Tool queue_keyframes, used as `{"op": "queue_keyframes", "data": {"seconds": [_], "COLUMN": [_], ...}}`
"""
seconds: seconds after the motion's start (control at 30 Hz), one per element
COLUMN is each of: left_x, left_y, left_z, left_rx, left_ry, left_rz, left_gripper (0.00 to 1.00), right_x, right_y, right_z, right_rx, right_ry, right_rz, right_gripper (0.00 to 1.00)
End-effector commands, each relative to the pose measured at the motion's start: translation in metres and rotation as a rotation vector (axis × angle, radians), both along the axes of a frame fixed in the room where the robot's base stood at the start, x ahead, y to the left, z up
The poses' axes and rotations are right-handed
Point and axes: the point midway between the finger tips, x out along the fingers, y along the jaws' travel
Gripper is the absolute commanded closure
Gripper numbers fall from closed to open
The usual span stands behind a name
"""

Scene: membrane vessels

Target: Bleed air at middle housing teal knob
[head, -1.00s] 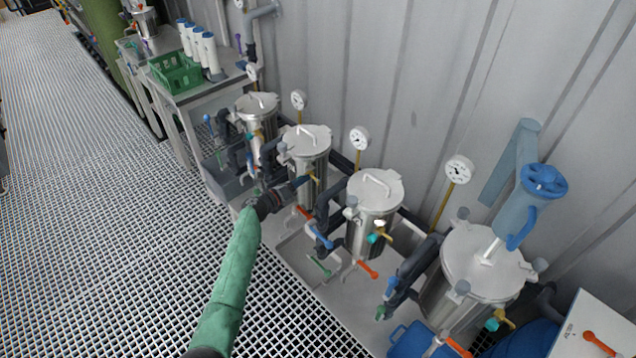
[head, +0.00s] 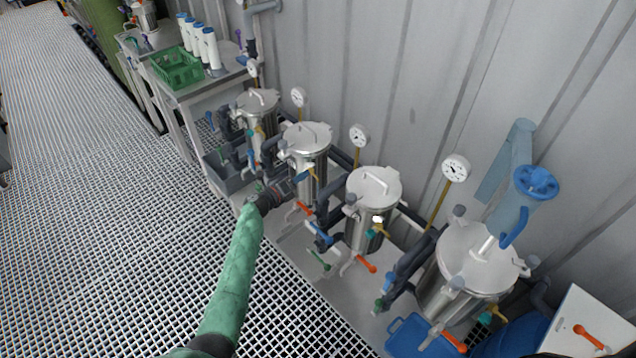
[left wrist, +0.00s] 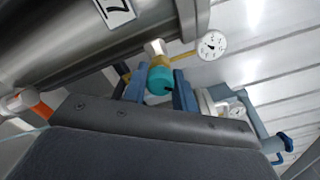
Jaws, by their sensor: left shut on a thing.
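The middle housing (head: 308,157) is a steel vessel with a clamped lid, second from the back in the row. My left gripper (head: 303,177) reaches its front side from the left. In the left wrist view the teal knob (left wrist: 159,80) sits between the two blue fingers of my left gripper (left wrist: 160,92), which are shut on it. A white fitting and a yellow pipe show just behind the knob. In the head view the gripper hides this knob. The housing wall (left wrist: 60,45) fills the upper left of the wrist view. My right gripper is not in view.
Other steel housings stand behind (head: 258,120) and in front (head: 372,200), with a larger vessel (head: 475,265) nearest. Dark pipes and coloured valve handles crowd their front sides. A gauge (left wrist: 212,45) shows near the knob. The grating floor (head: 110,240) at left is clear.

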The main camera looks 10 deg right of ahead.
Motion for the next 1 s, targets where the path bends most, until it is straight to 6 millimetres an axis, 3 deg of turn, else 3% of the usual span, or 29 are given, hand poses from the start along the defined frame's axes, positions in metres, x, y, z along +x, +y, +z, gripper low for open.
{"op": "queue_keyframes", "data": {"seconds": [0.03,0.13,0.43,0.8,1.0], "left_x": [0.001,0.001,0.000,0.001,0.001], "left_y": [0.000,0.000,0.001,0.001,0.001], "left_z": [-0.006,-0.005,-0.002,-0.004,-0.002], "left_rx": [0.029,0.092,0.185,0.366,0.403], "left_ry": [-0.045,-0.132,-0.255,-0.506,-0.556], "left_rz": [0.000,0.001,0.000,0.001,0.001], "left_gripper": [0.93,0.93,0.93,0.93,0.93], "right_x": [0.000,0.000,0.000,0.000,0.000], "right_y": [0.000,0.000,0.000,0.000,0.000], "right_z": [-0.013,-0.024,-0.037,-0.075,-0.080], "right_rx": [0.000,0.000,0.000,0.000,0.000], "right_ry": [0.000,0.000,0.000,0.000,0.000], "right_rz": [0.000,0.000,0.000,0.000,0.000], "right_gripper": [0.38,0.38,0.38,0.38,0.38]}}
